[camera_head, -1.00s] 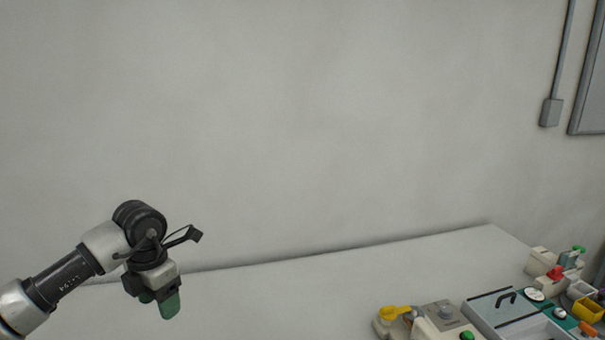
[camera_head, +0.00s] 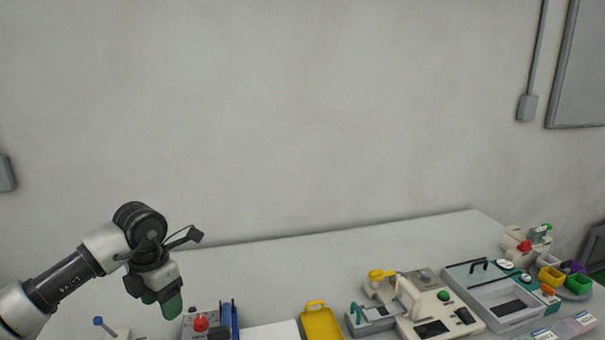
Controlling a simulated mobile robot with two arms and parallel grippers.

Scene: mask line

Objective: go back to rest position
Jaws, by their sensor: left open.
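My left gripper (camera_head: 161,304) hangs at the end of my left arm at the lower left, pointing down, with green fingertips. It is open, and I see nothing between its fingers. It is in front of the white table (camera_head: 270,262), near a device with a red knob (camera_head: 201,323). Whether it is directly above that device I cannot tell. My right gripper is not in view.
Along the table's front are a blue-knobbed piece (camera_head: 98,321), a yellow tray (camera_head: 321,322), a beige machine with a green button (camera_head: 430,318), a grey open-topped unit (camera_head: 497,296) and small coloured bins (camera_head: 551,276). The table's back strip is bare.

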